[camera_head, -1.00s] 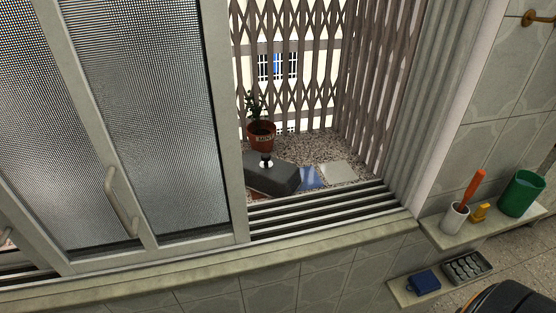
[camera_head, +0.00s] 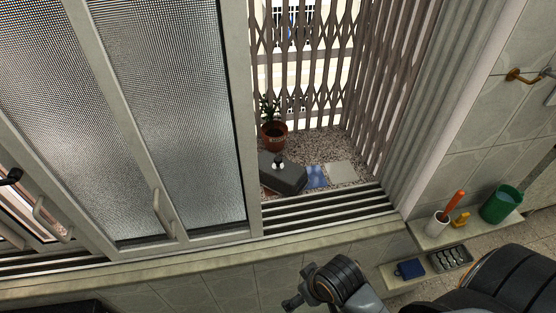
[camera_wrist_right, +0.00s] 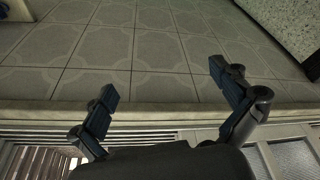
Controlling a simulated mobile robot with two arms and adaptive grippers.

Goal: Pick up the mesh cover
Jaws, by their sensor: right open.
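A dark grey, slope-sided cover with a dark knob on top, which I take to be the mesh cover (camera_head: 283,175), sits on the speckled ledge behind the window tracks. No mesh pattern can be made out at this size. My right arm reaches in at the bottom of the head view, in front of the sill and below the cover, well apart from it. In the right wrist view my right gripper (camera_wrist_right: 163,84) has its two fingers wide apart and nothing between them. That view shows tiles and the sill, not the cover. My left gripper does not show.
A potted plant (camera_head: 275,136) stands just behind the cover. A blue tile (camera_head: 316,176) and a pale tile (camera_head: 342,172) lie to its right. The frosted sliding window (camera_head: 195,120) closes the left side; a lattice grille (camera_head: 305,60) stands behind. A shelf at right holds a green cup (camera_head: 501,204).

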